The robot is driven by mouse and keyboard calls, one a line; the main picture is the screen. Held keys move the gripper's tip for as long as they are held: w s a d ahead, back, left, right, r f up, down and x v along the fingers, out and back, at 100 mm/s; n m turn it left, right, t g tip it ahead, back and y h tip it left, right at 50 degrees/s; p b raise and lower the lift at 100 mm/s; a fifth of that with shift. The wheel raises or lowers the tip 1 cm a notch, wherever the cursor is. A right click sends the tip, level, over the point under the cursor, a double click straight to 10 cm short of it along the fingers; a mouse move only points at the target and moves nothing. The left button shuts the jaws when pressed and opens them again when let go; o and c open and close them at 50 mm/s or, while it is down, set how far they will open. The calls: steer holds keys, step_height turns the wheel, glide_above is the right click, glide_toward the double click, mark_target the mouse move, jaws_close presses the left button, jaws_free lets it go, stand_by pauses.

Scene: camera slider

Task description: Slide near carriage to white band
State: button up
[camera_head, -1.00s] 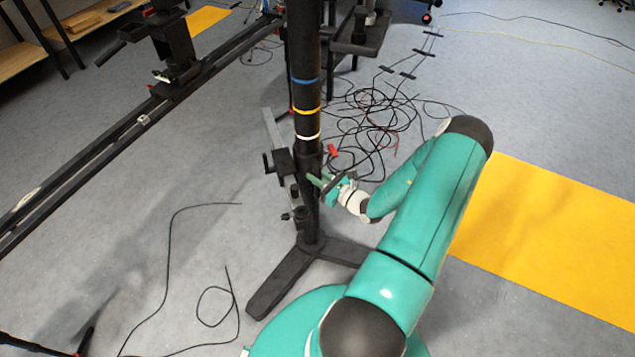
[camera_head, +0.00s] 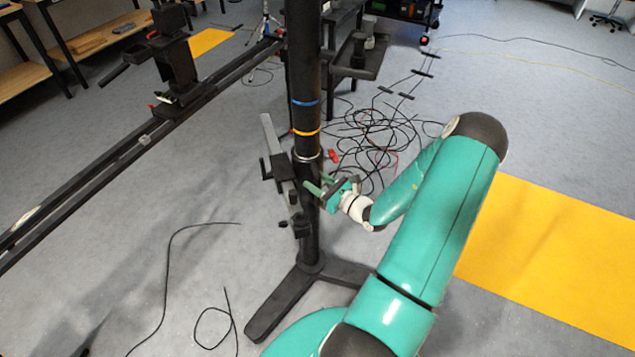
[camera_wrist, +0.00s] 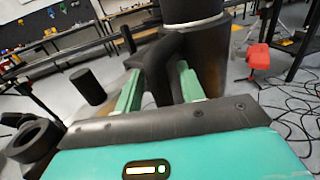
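The near carriage (camera_head: 291,183) is a black slider with a tilted arm and knobs on the upright black column (camera_head: 304,60). The white band (camera_head: 307,158) circles the column at the carriage's top edge, below a yellow and a blue band. In the wrist view the pale band (camera_wrist: 193,12) sits directly above the carriage's black collar (camera_wrist: 205,55). My gripper (camera_head: 322,186) is at the carriage's right side. In the wrist view its green fingers (camera_wrist: 158,85) stand on either side of a black carriage handle (camera_wrist: 166,68), appearing shut on it. Exact finger contact is hard to see.
A long black rail (camera_head: 120,160) with another carriage (camera_head: 175,65) runs at left. Cables (camera_head: 375,140) lie tangled behind the column. The column's feet (camera_head: 285,300) spread on the floor. A yellow floor patch (camera_head: 560,250) is at right.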

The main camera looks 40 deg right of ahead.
steer(key=s+d, duration=0.2)
steer(key=s, duration=1.1)
steer(key=shift+s, duration=0.35)
